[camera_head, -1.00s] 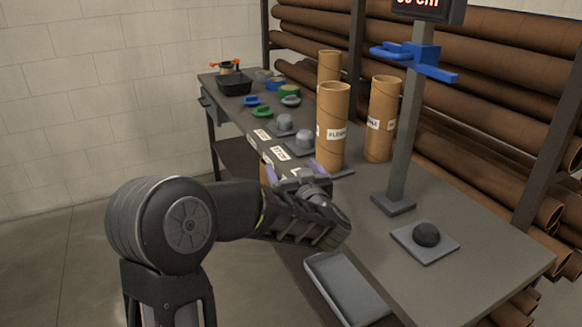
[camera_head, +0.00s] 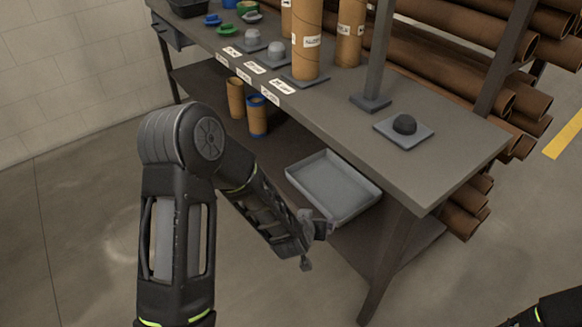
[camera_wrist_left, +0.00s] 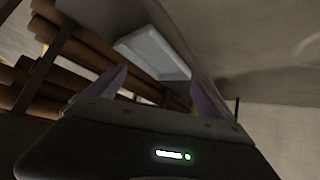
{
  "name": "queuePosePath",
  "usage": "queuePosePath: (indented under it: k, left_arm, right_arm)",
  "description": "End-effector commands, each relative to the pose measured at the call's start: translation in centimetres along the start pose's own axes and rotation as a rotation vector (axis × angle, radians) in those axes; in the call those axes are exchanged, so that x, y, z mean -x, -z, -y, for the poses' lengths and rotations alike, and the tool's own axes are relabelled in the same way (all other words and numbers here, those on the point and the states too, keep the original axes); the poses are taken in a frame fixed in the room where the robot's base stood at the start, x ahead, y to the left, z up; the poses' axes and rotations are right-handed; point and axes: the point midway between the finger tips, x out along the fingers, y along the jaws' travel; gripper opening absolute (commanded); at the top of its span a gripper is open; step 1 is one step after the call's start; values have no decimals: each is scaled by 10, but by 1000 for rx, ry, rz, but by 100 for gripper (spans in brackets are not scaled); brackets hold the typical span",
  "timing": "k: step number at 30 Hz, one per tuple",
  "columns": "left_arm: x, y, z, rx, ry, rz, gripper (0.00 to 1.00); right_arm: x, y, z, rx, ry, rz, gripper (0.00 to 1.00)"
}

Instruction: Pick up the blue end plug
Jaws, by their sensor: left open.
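A small blue end plug (camera_head: 212,20) lies at the far left part of the bench top in the head view, close to a green plug (camera_head: 226,29). My left gripper (camera_head: 316,240) is low, in front of the bench and beside the grey tray, well away from the blue plug. In the left wrist view its two fingers (camera_wrist_left: 155,95) stand apart with nothing between them. The blue plug does not show in the left wrist view. Only a dark part of my right arm shows at the bottom right corner; its gripper is out of frame.
A grey tray (camera_head: 333,186) sits on the lower shelf; it also shows in the left wrist view (camera_wrist_left: 152,52). Cardboard tubes (camera_head: 308,40) stand upright on the bench (camera_head: 440,165). Floor in front is clear.

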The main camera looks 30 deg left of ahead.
Motion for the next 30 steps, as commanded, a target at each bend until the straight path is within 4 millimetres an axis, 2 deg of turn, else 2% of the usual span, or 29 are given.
queuePosePath:
  k: [1, 2, 3, 5, 6, 7, 9, 12, 16, 20, 27, 30]
  left_arm:
    - [4, -37, -11, -4, -41, 89, 92]
    - [8, -60, -18, -4, -66, 144, 92]
    - [16, -91, -27, -4, -101, 225, 92]
    - [38, -139, -41, -2, -152, 362, 92]
    - [60, -168, -49, -1, -184, 460, 92]
    - [82, -188, -55, 1, -206, 537, 92]
    - [130, -212, -65, 5, -239, 673, 92]
    - [169, -219, -71, 7, -257, 762, 92]
    - [197, -219, -74, 8, -265, 815, 92]
    - [206, -221, -75, 9, -268, 835, 92]
    - [204, -223, -75, 9, -268, 836, 92]
    - [204, -223, -75, 9, -268, 835, 85]
  right_arm:
    - [4, 0, 2, 0, 0, 0, 36]
    - [6, 0, 2, 0, 0, 0, 36]
    - [10, 0, 4, 0, 0, 0, 36]
    - [20, 0, 8, 0, 0, 0, 36]
    - [31, 0, 12, -1, 0, 0, 36]
    - [42, 0, 16, -1, 0, 0, 36]
    - [71, 1, 28, -2, 1, 0, 36]
    - [97, 1, 38, -2, 1, 0, 36]
    - [117, 1, 46, -3, 1, 1, 36]
    - [122, 1, 48, -4, 2, 1, 36]
    - [120, 1, 47, -4, 1, 1, 36]
    - [120, 1, 47, -4, 1, 1, 36]
